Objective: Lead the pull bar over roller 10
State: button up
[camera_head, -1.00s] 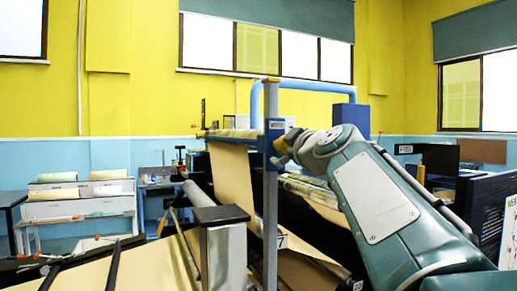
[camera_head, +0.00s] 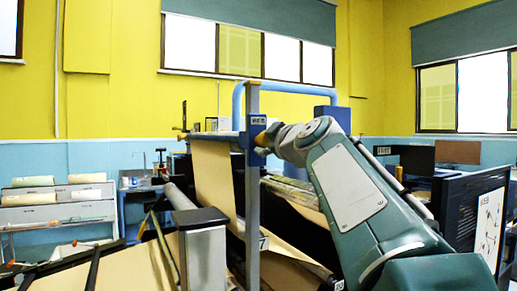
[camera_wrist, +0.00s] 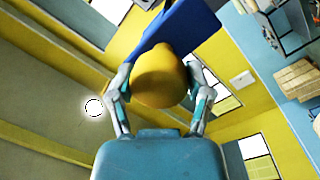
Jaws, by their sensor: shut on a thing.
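My gripper (camera_head: 266,141) is at the top of the upright grey-blue post, seen from behind my arm. In the wrist view its two fingers (camera_wrist: 160,88) are closed around a rounded yellow end piece (camera_wrist: 160,78), which I take for the handle end of the pull bar. A blue beam (camera_wrist: 176,28) lies just beyond it. In the head view the kraft paper web (camera_head: 214,180) hangs from the crossbar (camera_head: 212,136) left of the post. I cannot pick out roller 10; the label near the post's top is unreadable.
The upright post (camera_head: 253,200) stands just left of my arm. A dark box with a grey front (camera_head: 203,255) is close at lower left. Shelves with rolls (camera_head: 58,205) stand far left.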

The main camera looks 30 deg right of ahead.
jog(key=shift+w+d+r, duration=0.1)
jog(key=shift+d+r, duration=0.35)
jog(key=shift+r, duration=0.35)
jog(key=shift+d+r, duration=0.4)
jog(key=shift+r, duration=0.4)
jog(key=shift+d, duration=0.1)
jog(key=shift+w+d+r, duration=0.1)
jog(key=shift+d+r, duration=0.15)
jog(key=shift+d, duration=0.6)
jog(key=shift+s+d+r, duration=0.1)
jog(key=shift+d+r, duration=0.1)
jog(key=shift+d, duration=0.65)
jog(key=shift+w+d+r, duration=0.1)
jog(key=shift+d+r, duration=0.15)
jog(key=shift+d, duration=0.6)
jog(key=d+f, duration=0.4)
jog(key=d, duration=0.1)
jog(key=shift+d+f, duration=0.2)
jog(key=shift+f, duration=0.15)
jog(key=shift+w, duration=0.1)
